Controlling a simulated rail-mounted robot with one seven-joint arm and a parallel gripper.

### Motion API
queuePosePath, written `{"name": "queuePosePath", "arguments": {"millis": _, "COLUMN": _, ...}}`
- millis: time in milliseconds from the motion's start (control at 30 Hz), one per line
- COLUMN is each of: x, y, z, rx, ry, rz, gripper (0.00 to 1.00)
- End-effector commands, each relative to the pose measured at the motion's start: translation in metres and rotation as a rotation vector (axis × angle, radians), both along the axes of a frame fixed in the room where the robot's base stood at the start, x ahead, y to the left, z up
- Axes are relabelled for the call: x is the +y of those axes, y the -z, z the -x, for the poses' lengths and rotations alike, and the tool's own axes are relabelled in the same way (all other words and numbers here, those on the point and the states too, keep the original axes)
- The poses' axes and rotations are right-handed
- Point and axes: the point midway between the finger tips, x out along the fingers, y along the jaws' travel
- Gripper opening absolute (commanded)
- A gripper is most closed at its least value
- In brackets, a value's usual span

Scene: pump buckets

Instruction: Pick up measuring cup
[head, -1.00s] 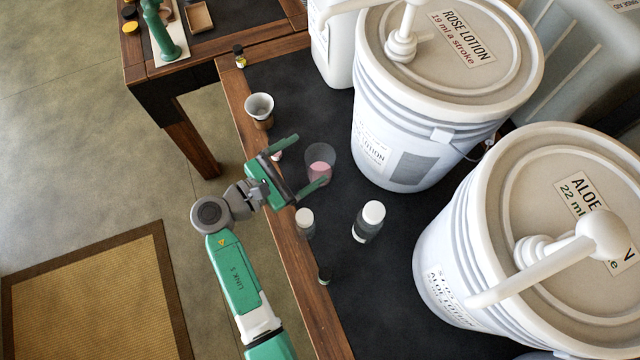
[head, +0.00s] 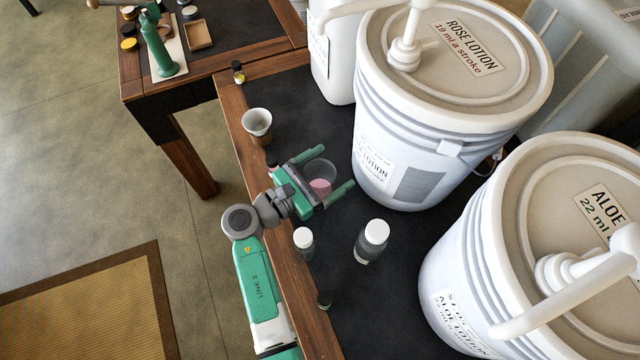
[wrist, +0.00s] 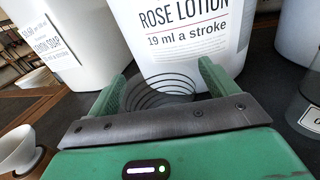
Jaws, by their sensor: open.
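The measuring cup (head: 319,173) is a clear cup with pink liquid in it, standing on the dark table mat in front of the rose lotion bucket. In the wrist view its ringed clear wall (wrist: 160,88) shows between the fingers, with its lower part hidden behind my gripper's body. My gripper (head: 331,169) is open, with one green finger on each side of the cup. I cannot tell whether either finger touches it. In the wrist view the gripper (wrist: 162,85) fingers point toward the rose lotion bucket (wrist: 190,40).
The rose lotion bucket (head: 405,150) stands close behind the cup. The aloe bucket (head: 450,270) is at right. White-capped bottles (head: 303,240) and (head: 372,240) stand nearer, a small cup (head: 257,124) at left. Bare mat (head: 385,315) lies in front.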

Motion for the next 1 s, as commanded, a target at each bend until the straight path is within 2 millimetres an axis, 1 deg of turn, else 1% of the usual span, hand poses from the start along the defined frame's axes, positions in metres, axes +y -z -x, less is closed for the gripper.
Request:
{"name": "queuePosePath", "arguments": {"millis": 167, "x": 0.000, "y": 0.000, "z": 0.000, "rx": 0.000, "ry": 0.000, "rz": 0.000, "gripper": 0.86}}
{"name": "queuePosePath", "arguments": {"millis": 200, "x": 0.000, "y": 0.000, "z": 0.000, "rx": 0.000, "ry": 0.000, "rz": 0.000, "gripper": 0.82}}
{"name": "queuePosePath", "arguments": {"millis": 267, "x": 0.000, "y": 0.000, "z": 0.000, "rx": 0.000, "ry": 0.000, "rz": 0.000, "gripper": 0.70}}
{"name": "queuePosePath", "arguments": {"millis": 300, "x": 0.000, "y": 0.000, "z": 0.000, "rx": 0.000, "ry": 0.000, "rz": 0.000, "gripper": 0.62}}
{"name": "queuePosePath", "arguments": {"millis": 433, "x": 0.000, "y": 0.000, "z": 0.000, "rx": 0.000, "ry": 0.000, "rz": 0.000, "gripper": 0.36}}
{"name": "queuePosePath", "arguments": {"millis": 467, "x": 0.000, "y": 0.000, "z": 0.000, "rx": 0.000, "ry": 0.000, "rz": 0.000, "gripper": 0.36}}
{"name": "queuePosePath", "arguments": {"millis": 500, "x": 0.000, "y": 0.000, "z": 0.000, "rx": 0.000, "ry": 0.000, "rz": 0.000, "gripper": 0.32}}
{"name": "queuePosePath", "arguments": {"millis": 667, "x": 0.000, "y": -0.002, "z": 0.000, "rx": 0.000, "ry": 0.000, "rz": 0.000, "gripper": 0.32}}
{"name": "queuePosePath", "arguments": {"millis": 733, "x": 0.000, "y": -0.010, "z": 0.000, "rx": -0.001, "ry": 0.000, "rz": -0.001, "gripper": 0.32}}
{"name": "queuePosePath", "arguments": {"millis": 767, "x": 0.000, "y": -0.016, "z": 0.000, "rx": -0.001, "ry": 0.000, "rz": -0.001, "gripper": 0.32}}
{"name": "queuePosePath", "arguments": {"millis": 900, "x": 0.000, "y": -0.052, "z": 0.000, "rx": -0.003, "ry": 0.000, "rz": -0.001, "gripper": 0.32}}
{"name": "queuePosePath", "arguments": {"millis": 1000, "x": 0.000, "y": -0.074, "z": 0.000, "rx": -0.003, "ry": 0.000, "rz": -0.001, "gripper": 0.32}}
